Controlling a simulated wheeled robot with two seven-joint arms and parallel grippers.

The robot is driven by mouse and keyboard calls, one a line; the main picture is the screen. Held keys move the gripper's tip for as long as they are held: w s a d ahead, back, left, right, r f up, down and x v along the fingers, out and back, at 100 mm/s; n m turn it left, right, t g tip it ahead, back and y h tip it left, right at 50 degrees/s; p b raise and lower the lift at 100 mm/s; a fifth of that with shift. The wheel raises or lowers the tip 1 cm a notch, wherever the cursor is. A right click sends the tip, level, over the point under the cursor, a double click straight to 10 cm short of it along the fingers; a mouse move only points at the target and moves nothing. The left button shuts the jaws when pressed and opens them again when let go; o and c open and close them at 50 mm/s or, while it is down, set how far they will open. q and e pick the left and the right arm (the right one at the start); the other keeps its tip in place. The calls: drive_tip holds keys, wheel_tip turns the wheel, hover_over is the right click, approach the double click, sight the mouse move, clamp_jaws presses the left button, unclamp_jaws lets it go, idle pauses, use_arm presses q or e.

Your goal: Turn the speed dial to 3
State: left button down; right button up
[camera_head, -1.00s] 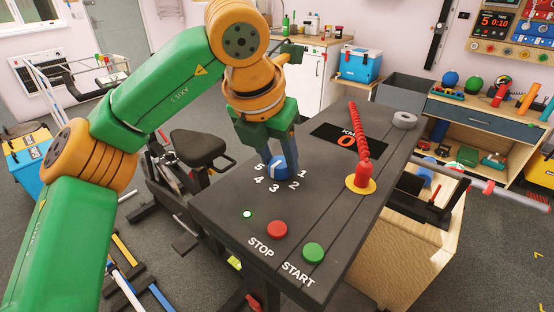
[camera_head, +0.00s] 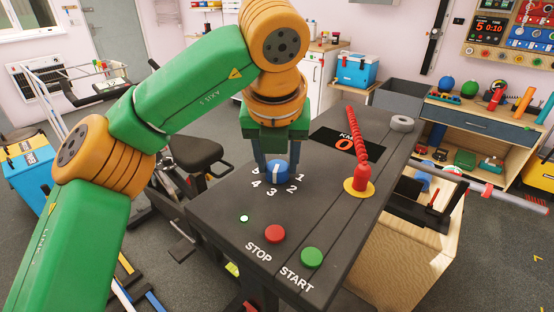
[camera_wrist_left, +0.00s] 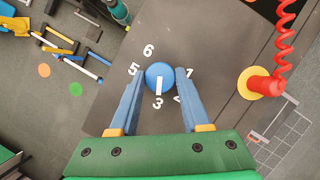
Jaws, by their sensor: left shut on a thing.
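The blue speed dial (camera_head: 276,172) sits on the dark console (camera_head: 225,210), ringed by white printed numbers. It also shows in the left wrist view (camera_wrist_left: 154,73). Its white pointer mark is on the side facing the 3 (camera_wrist_left: 157,103) and appears to point at or very near it. My left gripper (camera_wrist_left: 157,79) is shut on the dial, one blue finger on each side, near the 5 and the 1. In the head view the fingers come down from above and behind the dial, and the 5 is partly hidden. My right gripper is not in view.
A red STOP button (camera_head: 275,233) and a green START button (camera_head: 312,257) are on the console's near part. A red plug with a coiled cord (camera_head: 362,178) stands on a yellow disc to the right. A black display (camera_head: 346,141) reads 0.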

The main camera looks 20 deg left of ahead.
sight(276, 190)
use_arm(q)
drive_tip(key=shift+c, duration=1.8)
unclamp_jaws()
drive_tip(key=p+v, duration=0.1)
drive_tip(key=v, duration=0.6)
drive_tip(key=shift+p, duration=0.3)
